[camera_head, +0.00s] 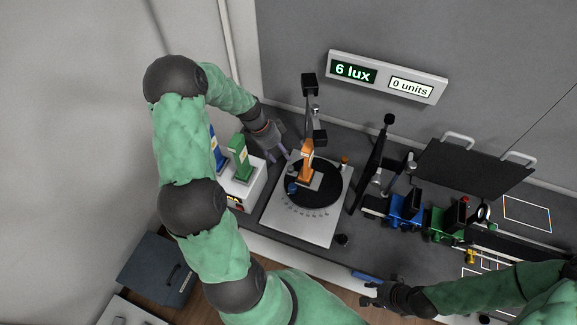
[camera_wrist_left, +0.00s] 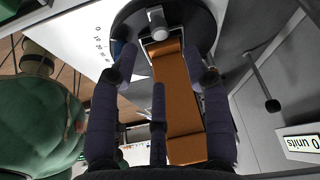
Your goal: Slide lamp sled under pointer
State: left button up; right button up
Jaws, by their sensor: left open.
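An orange upright piece (camera_head: 306,166) stands on the black round plate (camera_head: 326,190) of a light-grey board (camera_head: 290,232). My left gripper (camera_head: 283,152) is just left of and behind it. In the left wrist view, my left gripper (camera_wrist_left: 160,85) is open, with its fingers spread over the orange piece (camera_wrist_left: 180,100), apparently not closed on it. A bench rail at right carries a blue carriage (camera_head: 405,209) and a green carriage (camera_head: 437,221). I cannot tell which part is the lamp sled or the pointer. My right gripper (camera_head: 378,293) is at the front edge, by a blue strip (camera_head: 367,276).
A display (camera_head: 387,77) on the wall reads 6 lux and 0 units. A white box (camera_head: 243,190) with green and blue upright pieces stands left of the board. A black stand (camera_head: 376,150) and a dark panel with handles (camera_head: 472,168) stand at right.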

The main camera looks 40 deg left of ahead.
aim_at(290, 167)
pick_arm(q)
jog(key=x, duration=0.8)
jog(key=shift+d+f, duration=0.1)
